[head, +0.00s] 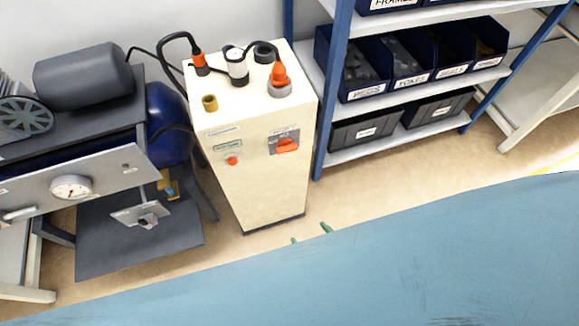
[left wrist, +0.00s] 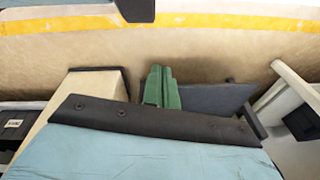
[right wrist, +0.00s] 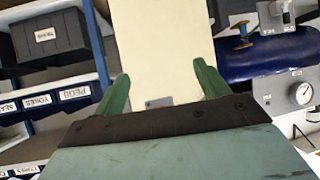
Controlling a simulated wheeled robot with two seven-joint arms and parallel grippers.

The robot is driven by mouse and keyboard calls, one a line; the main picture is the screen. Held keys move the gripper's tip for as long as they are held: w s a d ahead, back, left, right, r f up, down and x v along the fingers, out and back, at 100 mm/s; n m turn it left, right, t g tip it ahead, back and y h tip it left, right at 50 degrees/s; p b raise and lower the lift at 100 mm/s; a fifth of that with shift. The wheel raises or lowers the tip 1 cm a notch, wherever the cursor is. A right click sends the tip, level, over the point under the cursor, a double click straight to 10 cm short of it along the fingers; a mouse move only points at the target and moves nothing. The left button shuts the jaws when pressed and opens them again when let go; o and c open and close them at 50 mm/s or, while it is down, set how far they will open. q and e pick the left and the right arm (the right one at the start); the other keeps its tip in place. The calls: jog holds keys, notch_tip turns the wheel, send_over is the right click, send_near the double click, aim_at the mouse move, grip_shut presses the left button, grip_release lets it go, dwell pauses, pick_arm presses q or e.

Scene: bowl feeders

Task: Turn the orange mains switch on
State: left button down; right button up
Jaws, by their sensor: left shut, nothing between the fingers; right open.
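The orange mains switch (head: 287,146) sits on a grey plate on the front of a cream cabinet (head: 255,190). Its handle looks roughly level; its markings are too small to read. My right gripper (head: 310,234) shows only as two green fingertips, apart, low in front of the cabinet and clear of the switch. In the right wrist view my right gripper (right wrist: 160,82) is open and empty, with a cream panel beyond its fingers. My left gripper (left wrist: 160,88) is shut and empty over the floor in the left wrist view; it is not visible in the head view.
A red button (head: 232,160) is left of the switch. Cables and an orange-topped fitting (head: 279,75) stand on the cabinet. A compressor with a gauge (head: 71,187) is at left, a shelf with labelled bins (head: 365,130) at right. Light-blue surface hides the foreground.

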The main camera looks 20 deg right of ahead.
jog(key=w+r+m+t+b, duration=0.1)
jog(key=w+r+t+b, duration=0.25)
jog(key=w+r, duration=0.2)
jog(key=m+t+h+b, duration=0.1)
jog(key=t+h+b, duration=0.1)
jog(key=t, duration=0.1)
send_near(288, 151)
jog(key=w+b, duration=0.3)
jog(key=w, duration=0.4)
jog(key=shift+w, duration=0.25)
pick_arm(q)
jog(key=w+d+r+t, duration=0.1)
jog(key=w+d+r, duration=0.2)
jog(key=w+r, duration=0.4)
jog(key=shift+r, duration=1.4)
pick_arm(e)
jog(key=shift+w, duration=0.55)
jog(key=c, duration=1)
